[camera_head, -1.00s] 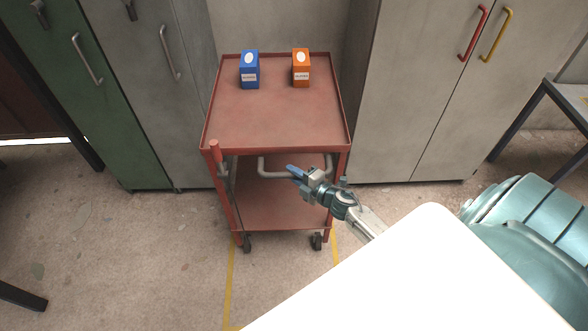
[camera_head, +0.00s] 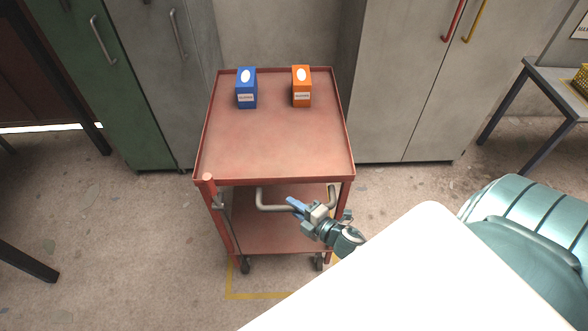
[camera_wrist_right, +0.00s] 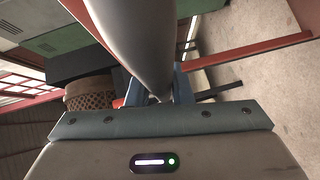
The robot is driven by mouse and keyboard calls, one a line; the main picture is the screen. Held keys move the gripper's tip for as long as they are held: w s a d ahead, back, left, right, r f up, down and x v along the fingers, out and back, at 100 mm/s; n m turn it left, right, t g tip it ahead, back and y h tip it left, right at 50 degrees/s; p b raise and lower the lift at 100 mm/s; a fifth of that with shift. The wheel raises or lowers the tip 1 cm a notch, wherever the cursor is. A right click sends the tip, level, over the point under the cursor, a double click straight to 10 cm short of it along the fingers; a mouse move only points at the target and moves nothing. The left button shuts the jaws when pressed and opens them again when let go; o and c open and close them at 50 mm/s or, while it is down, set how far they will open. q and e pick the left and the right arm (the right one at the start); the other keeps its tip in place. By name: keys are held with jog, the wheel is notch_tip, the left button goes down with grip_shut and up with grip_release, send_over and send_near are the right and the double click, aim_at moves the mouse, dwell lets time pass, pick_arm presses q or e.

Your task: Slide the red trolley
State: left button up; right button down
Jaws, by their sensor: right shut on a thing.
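The red trolley (camera_head: 275,140) stands in the middle of the head view, with a top tray, a lower shelf (camera_head: 262,232) and dark castors. A blue box (camera_head: 246,90) and an orange box (camera_head: 301,88) stand upright near the back of its top tray. A grey handle bar (camera_head: 272,208) runs across its near side under the tray. My right gripper (camera_head: 299,206) is shut on this handle bar. In the right wrist view the bar (camera_wrist_right: 140,40) passes between the fingers. My left gripper is not in view.
Grey cabinets (camera_head: 400,90) and a green cabinet (camera_head: 100,90) stand behind the trolley on both sides. A yellow line (camera_head: 262,296) marks the floor under and in front of it. A table (camera_head: 555,85) stands at the right.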

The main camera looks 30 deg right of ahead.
jog(key=s+a, duration=0.3)
jog(key=s, duration=0.2)
jog(key=shift+s+a+f, duration=0.15)
jog(key=shift+s+a, duration=0.05)
jog(key=shift+s, duration=0.2)
jog(key=c, duration=1.5)
grip_release()
jog(key=shift+o, duration=1)
jog(key=shift+s+a, duration=0.1)
jog(key=shift+b, duration=0.3)
